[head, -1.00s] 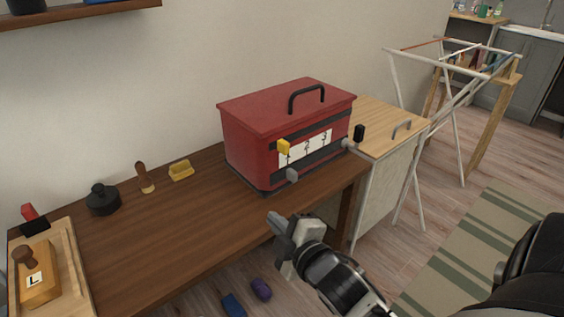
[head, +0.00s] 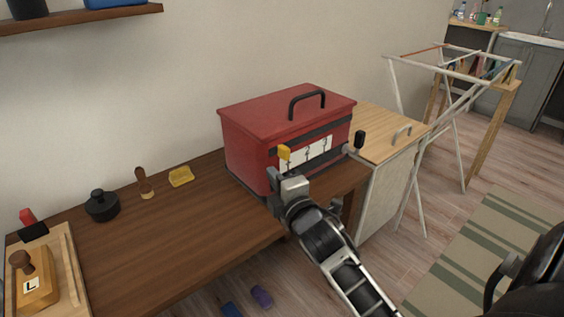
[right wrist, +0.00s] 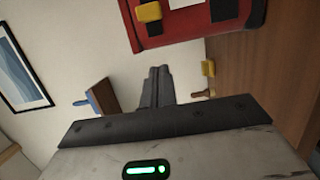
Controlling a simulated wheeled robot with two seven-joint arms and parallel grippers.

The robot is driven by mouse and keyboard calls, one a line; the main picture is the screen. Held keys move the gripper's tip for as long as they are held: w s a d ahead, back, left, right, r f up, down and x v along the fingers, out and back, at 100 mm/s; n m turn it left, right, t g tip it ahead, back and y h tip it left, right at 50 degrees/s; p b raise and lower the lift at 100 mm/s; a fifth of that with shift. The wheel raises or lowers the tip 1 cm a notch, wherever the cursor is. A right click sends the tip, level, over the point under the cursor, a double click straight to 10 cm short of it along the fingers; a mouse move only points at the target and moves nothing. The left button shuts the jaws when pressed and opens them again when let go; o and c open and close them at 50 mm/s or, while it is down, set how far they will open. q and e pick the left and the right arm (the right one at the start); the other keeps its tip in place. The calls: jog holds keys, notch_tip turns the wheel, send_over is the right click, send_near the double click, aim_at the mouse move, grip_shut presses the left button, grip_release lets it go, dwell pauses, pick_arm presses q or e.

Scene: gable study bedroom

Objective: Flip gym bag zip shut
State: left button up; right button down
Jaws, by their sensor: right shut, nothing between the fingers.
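A red box-like case (head: 250,145) with a black top handle stands on the brown desk. I see no soft gym bag or cloth zip. Its front has dark bands, a white numbered label (head: 318,151), a yellow tab (head: 284,152) at the label's left end and a black knob (head: 360,138) at the right. My right gripper (head: 274,190) is shut and empty at the case's lower front; whether it touches is unclear. It hides the lower grey tab. In the right wrist view the closed fingers (right wrist: 157,80) point below the case (right wrist: 185,30) and yellow tab (right wrist: 149,12). My left gripper is out of view.
On the desk (head: 170,235) are a yellow dish (head: 181,176), a wooden-handled tool (head: 144,183), a black lidded pot (head: 102,205) and a wooden tray (head: 70,275). A cabinet (head: 385,190) and drying rack (head: 408,195) stand right. The desk's middle is clear.

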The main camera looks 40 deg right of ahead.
aim_at(284, 153)
jog(key=w+d, duration=0.1)
jog(key=w, duration=0.1)
jog(key=w+d, duration=0.2)
jog(key=shift+d, duration=0.8)
